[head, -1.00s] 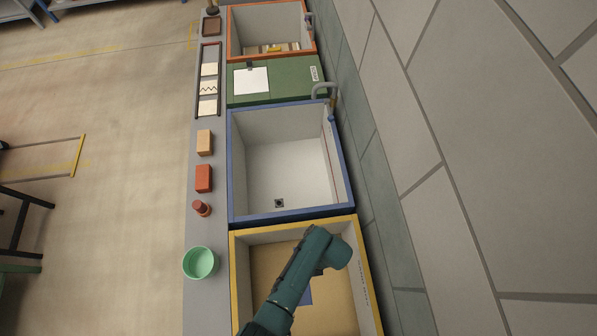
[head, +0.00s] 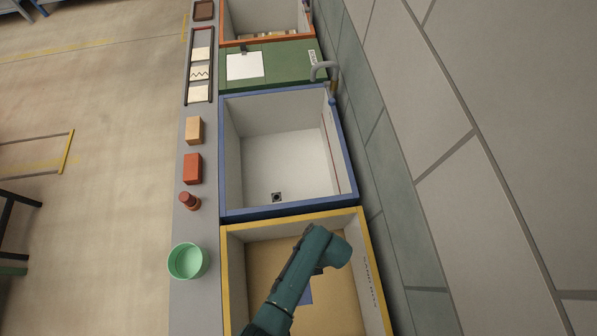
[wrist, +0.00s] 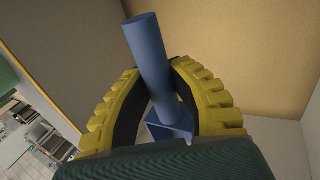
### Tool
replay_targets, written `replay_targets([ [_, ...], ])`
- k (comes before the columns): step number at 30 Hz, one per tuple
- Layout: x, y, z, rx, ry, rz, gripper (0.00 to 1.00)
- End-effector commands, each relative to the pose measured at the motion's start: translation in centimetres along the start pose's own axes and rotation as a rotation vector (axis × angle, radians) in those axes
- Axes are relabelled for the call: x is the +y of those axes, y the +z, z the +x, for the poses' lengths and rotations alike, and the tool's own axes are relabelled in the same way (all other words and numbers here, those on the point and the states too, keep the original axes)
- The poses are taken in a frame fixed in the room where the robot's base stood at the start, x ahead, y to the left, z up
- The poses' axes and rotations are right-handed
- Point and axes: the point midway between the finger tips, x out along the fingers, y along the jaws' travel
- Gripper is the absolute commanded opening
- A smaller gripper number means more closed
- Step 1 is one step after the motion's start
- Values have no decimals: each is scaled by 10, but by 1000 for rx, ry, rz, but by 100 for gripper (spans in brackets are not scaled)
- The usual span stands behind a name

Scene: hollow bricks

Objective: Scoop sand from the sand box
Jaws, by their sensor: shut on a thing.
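The sand box (head: 229,280) is a yellow-rimmed bin with a tan sand bed (head: 262,262) inside, at the bottom of the head view. The sand also fills the upper part of the wrist view (wrist: 240,45). My gripper (wrist: 158,72) has yellow ribbed fingers with dark pads, shut around the round handle of a blue scoop (wrist: 150,45). The scoop's flat-sided blue part (wrist: 172,128) shows below the fingers, partly hidden by them. In the head view, my arm hides the gripper, and a small blue patch of the scoop (head: 305,292) shows beside it over the sand box.
A blue-rimmed empty basin (head: 275,155) with a tap (head: 325,70) adjoins the sand box. A green bowl (head: 187,261), a red-brown peg (head: 190,201), a red brick (head: 193,168) and a tan brick (head: 194,130) stand along the grey ledge. A wall runs along the right.

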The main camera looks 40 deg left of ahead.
Motion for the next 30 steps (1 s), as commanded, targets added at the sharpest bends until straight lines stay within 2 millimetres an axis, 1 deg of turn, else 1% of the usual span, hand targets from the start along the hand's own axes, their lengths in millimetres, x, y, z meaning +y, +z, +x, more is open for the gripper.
replay_targets([
  [1, -4, 0, 9, 0, 0, 0, 0],
  [30, -43, 2, 88, 0, 0, 0, 0],
])
